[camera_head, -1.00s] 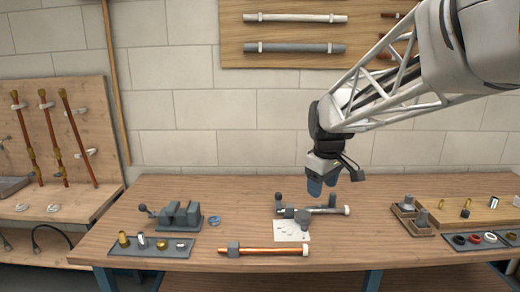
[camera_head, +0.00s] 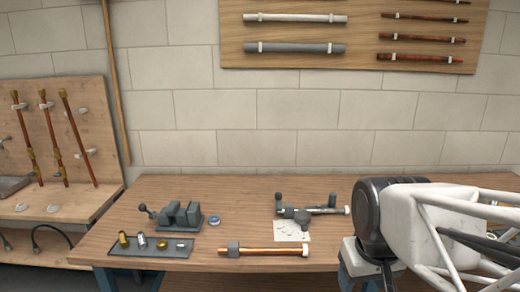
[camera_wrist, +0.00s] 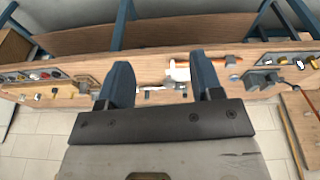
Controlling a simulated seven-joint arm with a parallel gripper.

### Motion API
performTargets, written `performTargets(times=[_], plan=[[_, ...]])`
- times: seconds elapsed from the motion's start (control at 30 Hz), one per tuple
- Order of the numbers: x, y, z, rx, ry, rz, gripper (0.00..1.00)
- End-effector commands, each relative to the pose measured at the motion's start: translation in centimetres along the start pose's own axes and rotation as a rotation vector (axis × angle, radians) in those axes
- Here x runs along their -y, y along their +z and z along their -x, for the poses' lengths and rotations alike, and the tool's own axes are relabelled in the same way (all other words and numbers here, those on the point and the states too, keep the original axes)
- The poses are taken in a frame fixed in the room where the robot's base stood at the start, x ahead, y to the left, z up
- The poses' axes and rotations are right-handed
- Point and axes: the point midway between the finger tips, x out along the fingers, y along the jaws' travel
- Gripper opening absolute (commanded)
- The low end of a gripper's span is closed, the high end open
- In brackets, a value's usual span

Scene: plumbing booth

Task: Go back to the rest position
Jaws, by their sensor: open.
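My gripper (camera_wrist: 162,78) is open in the wrist view, its two dark blue fingers apart with nothing between them. The workbench shows beyond the fingers, upside down. In the head view my arm comes in from the right over the bench's right front; the fingers cannot be made out there. A copper pipe (camera_head: 265,251) with a grey fitting and a white end lies along the bench front. Behind it a grey-handled tool with a metal pipe (camera_head: 322,210) rests by a white sheet (camera_head: 292,231).
A grey vise (camera_head: 180,217), a small blue ring (camera_head: 214,219) and a tray (camera_head: 143,251) with fittings stand on the bench's left. A tray of coloured rings (camera_wrist: 32,74) shows in the wrist view. Pipes hang on a wall board (camera_head: 350,60).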

Motion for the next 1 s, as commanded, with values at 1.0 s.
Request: performTargets(times=[1.0], plan=[[0.2,4.5,-1.1,-0.014,0.002,-0.107,0.60]])
